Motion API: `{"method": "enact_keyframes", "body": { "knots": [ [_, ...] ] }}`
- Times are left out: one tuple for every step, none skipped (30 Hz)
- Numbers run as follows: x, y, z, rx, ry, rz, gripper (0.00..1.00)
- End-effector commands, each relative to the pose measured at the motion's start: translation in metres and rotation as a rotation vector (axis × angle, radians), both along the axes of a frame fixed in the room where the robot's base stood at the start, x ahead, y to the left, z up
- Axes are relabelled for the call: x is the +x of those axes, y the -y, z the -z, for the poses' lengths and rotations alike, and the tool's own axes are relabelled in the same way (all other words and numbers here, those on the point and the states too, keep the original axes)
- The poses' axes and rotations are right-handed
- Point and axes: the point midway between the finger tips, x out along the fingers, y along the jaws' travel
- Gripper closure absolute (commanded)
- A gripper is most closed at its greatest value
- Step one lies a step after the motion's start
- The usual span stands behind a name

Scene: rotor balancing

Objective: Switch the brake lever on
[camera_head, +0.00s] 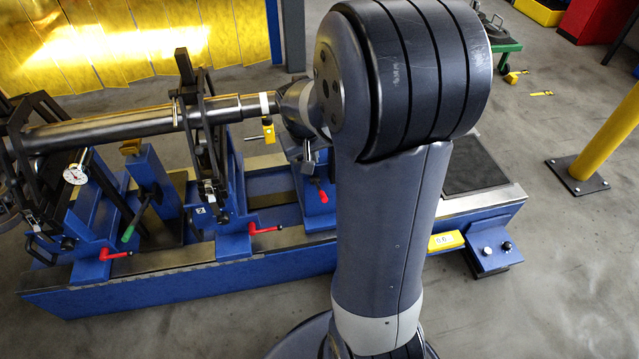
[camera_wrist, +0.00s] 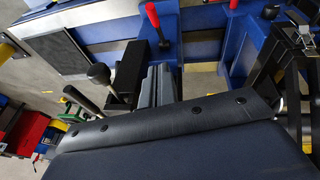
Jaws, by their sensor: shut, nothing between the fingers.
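No lever is visibly labelled as the brake, so I cannot tell which one it is. The wrist view shows a red handle (camera_wrist: 152,15) and a black-knobbed lever (camera_wrist: 98,73). My gripper (camera_wrist: 158,84) shows there as narrow grey fingers, shut and empty, apart from the red handle.
The blue machine bed (camera_head: 250,268) spans the left and centre, carrying a steel shaft (camera_head: 105,127) in black frames. A dial gauge (camera_head: 75,174) hangs at left. A yellow post (camera_head: 605,145) stands at right. Grey floor between post and machine is clear.

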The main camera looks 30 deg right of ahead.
Motion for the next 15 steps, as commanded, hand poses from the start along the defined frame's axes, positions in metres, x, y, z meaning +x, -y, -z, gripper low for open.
{"method": "enact_keyframes", "body": {
  "knots": [
    [0.000, 0.000, 0.000, 0.000, 0.000, 0.000, 1.00],
    [0.000, 0.000, 0.000, 0.000, 0.000, 0.000, 1.00],
    [0.000, 0.000, 0.001, 0.000, 0.000, 0.000, 1.00],
    [0.000, 0.000, 0.002, 0.000, -0.001, 0.000, 1.00],
    [0.001, 0.001, 0.003, 0.000, -0.001, 0.000, 1.00],
    [0.001, 0.001, 0.006, 0.000, -0.002, 0.000, 1.00],
    [0.002, 0.002, 0.010, 0.001, -0.003, 0.001, 1.00],
    [0.002, 0.003, 0.013, 0.001, -0.004, 0.001, 1.00],
    [0.004, 0.004, 0.019, 0.001, -0.004, 0.001, 1.00],
    [0.005, 0.005, 0.024, 0.001, -0.005, 0.001, 1.00],
    [0.006, 0.006, 0.030, 0.001, -0.006, 0.001, 1.00],
    [0.008, 0.008, 0.038, 0.001, -0.005, 0.001, 1.00],
    [0.009, 0.009, 0.044, 0.001, -0.006, 0.001, 1.00],
    [0.011, 0.010, 0.051, 0.001, -0.005, 0.001, 1.00],
    [0.013, 0.012, 0.059, 0.001, -0.006, 0.001, 1.00]
  ]
}}
